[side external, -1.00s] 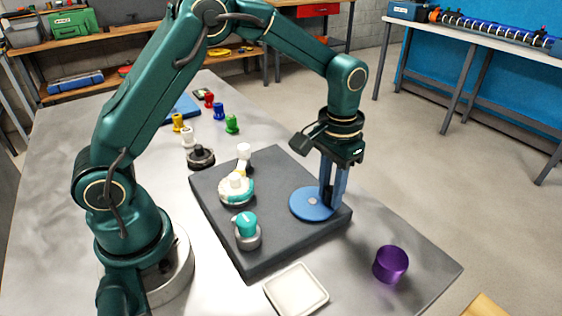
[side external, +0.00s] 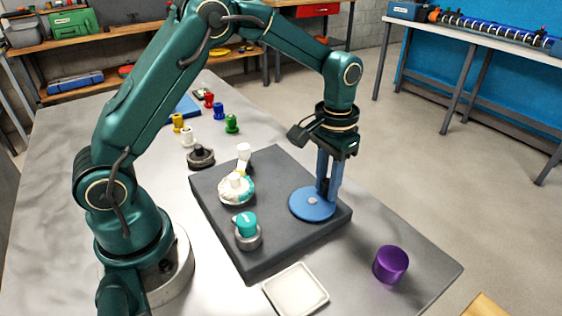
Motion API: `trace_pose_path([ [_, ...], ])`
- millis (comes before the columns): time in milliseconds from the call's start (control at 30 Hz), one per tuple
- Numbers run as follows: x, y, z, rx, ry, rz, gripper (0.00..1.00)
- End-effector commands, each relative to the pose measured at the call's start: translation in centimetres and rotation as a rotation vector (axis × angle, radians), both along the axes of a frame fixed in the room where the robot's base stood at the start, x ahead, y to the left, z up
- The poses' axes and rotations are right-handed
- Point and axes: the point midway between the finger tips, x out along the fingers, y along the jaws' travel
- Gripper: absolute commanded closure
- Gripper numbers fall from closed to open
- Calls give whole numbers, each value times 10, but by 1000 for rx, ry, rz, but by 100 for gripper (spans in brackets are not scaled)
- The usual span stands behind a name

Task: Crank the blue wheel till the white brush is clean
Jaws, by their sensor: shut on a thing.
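The blue wheel (side external: 306,206) lies flat on the right part of a dark grey block (side external: 275,255). My gripper (side external: 328,193) points down at the wheel's right side and is shut on its crank handle, which the fingers mostly hide. The white brush (side external: 232,191) sits on the left part of the block, round, with a teal patch on its right side. A teal-capped piece (side external: 246,226) on a grey base stands in front of the brush.
A shallow white tray (side external: 322,298) lies in front of the block, and a purple cup (side external: 390,265) stands at the right. Several coloured pegs, including a green one (side external: 232,124), and a dark round piece (side external: 200,157) stand behind on the table.

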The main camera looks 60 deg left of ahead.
Motion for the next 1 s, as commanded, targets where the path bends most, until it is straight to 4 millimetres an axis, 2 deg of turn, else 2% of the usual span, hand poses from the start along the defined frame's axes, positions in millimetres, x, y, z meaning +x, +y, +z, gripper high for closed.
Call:
trace_pose_path([
  [133,1,9,0,1,-1,2,100],
  [1000,-1,23,3,1,-15,1,100],
])
